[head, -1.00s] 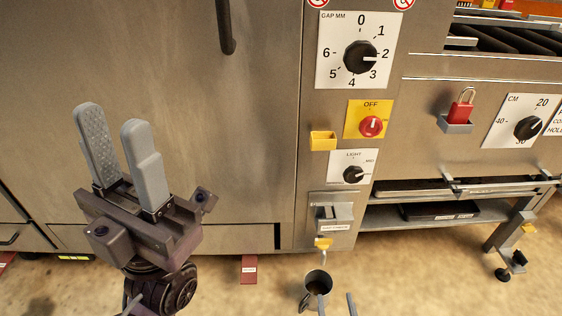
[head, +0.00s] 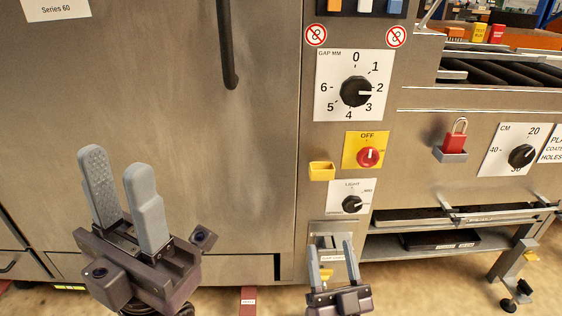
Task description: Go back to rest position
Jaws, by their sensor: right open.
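My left gripper (head: 114,163) is at the lower left of the head view, in front of the large metal door. Its two grey fingers point up, with a gap between them and nothing held. My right gripper (head: 332,248) is at the bottom centre, with its fingers pointing up and apart. It is in front of the lower part of the control panel, and a small yellow part (head: 326,274) shows between its fingers. I cannot tell whether it touches anything there.
The panel carries a gap dial (head: 355,92), a red knob on a yellow plate (head: 368,156), a light knob (head: 352,203) and a yellow holder (head: 321,171). A red padlock (head: 455,134) and conveyor rollers (head: 510,68) are at right. The metal door (head: 190,90) fills the left.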

